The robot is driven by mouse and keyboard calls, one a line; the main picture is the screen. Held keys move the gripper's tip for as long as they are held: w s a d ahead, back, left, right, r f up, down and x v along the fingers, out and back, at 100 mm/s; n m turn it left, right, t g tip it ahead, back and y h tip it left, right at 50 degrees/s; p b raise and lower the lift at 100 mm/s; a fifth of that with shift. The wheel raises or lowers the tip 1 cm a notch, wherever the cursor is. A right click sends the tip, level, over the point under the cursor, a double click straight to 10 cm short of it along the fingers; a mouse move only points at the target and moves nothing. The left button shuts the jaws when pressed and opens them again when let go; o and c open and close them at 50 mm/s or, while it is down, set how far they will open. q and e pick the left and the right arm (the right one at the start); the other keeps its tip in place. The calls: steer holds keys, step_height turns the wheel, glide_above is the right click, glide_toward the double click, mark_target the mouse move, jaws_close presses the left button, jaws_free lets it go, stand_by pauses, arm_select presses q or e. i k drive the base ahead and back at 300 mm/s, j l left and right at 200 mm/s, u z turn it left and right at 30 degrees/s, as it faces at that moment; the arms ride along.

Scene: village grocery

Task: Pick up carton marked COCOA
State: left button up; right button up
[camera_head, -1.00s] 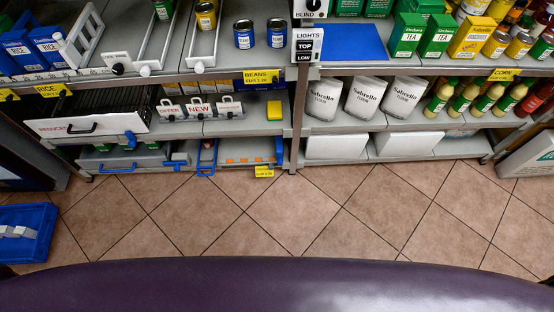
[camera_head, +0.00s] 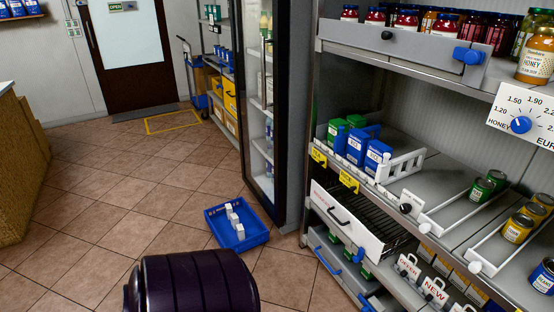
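I see no carton with a readable COCOA mark in this view. Blue cartons (camera_head: 357,145) and green cartons (camera_head: 336,131) stand at the left end of the middle shelf; the front blue ones appear to be rice, and the green labels are too small to read. Neither of my grippers shows in the head view.
A blue crate (camera_head: 263,236) with white blocks stands on the floor beside a glass-fronted cabinet (camera_head: 259,120). Shelves on the right hold jars, cans and a white drawer front (camera_head: 345,217). A wooden counter (camera_head: 20,165) is at left.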

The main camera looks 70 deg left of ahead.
mark_target(234, 219)
steer(key=k+j+u, duration=0.1)
steer(key=j, duration=0.4)
steer(key=k+j+u, duration=0.1)
steer(key=k+j, duration=0.15)
steer(key=j, duration=0.25)
steer(key=k+j+u, duration=0.15)
steer(key=j, duration=0.4)
steer(key=k+j+u, duration=0.1)
steer(key=j, duration=0.4)
steer(key=k+j+u, duration=0.1)
steer(key=j, duration=0.45)
